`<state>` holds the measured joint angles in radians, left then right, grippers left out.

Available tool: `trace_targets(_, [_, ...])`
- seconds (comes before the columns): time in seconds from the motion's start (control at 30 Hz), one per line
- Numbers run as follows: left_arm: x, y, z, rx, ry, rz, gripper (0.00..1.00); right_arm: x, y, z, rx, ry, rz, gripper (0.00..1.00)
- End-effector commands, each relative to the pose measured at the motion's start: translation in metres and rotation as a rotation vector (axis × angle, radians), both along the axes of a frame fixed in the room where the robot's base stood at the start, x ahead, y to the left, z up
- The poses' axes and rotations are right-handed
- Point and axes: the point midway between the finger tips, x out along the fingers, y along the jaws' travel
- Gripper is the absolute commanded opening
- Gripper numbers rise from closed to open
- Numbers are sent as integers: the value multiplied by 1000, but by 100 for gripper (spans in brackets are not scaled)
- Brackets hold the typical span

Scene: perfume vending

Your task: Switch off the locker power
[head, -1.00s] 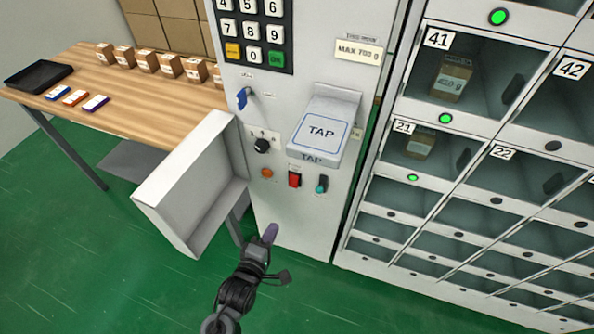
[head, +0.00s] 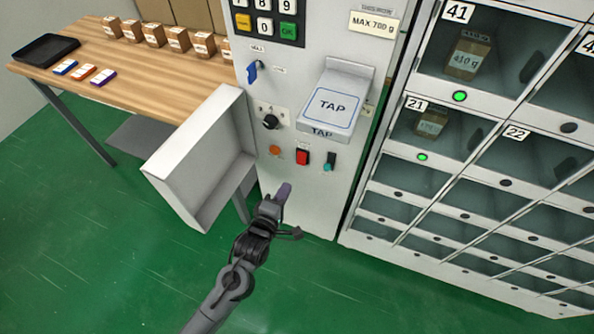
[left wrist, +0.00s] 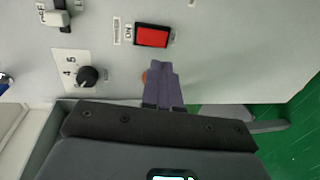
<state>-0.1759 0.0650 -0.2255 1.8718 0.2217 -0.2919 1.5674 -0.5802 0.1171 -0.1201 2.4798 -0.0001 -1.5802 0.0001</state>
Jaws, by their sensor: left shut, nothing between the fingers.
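The locker's grey control panel carries a red rocker switch (head: 302,157), with a teal-and-dark switch (head: 329,161) to its right and a round orange button (head: 275,151) to its left. In the left wrist view the red switch (left wrist: 152,35) sits in a black frame beside small lettering, apart from the fingers. My left gripper (head: 285,189) has purple fingers, shut and empty, just below the red switch in the head view. In the left wrist view the fingers (left wrist: 163,75) partly cover the orange button. My right gripper is not in view.
A black knob (head: 270,121) is above the orange button. A TAP pad (head: 335,104) juts out above the switches. An open white tray (head: 200,160) projects left of my gripper. Locker compartments (head: 440,180) stand right; a wooden table (head: 125,80) stands back left.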

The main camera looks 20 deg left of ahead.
Motion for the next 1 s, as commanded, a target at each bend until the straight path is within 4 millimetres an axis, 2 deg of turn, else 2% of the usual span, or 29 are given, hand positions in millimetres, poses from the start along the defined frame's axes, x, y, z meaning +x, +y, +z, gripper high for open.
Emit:
trace_targets(0.03, [11,0,-4,1,-4,0,0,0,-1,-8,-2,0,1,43])
trace_targets(0.2, [43,-1,-10,1,-3,0,0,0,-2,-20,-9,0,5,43])
trace_targets(0.5, [84,-1,-17,0,-2,1,0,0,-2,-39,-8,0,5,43])
trace_targets(0.7, [95,-1,-18,0,0,0,0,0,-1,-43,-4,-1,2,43])
trace_targets(1.0, [97,-1,-17,-1,0,0,0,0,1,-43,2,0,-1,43])
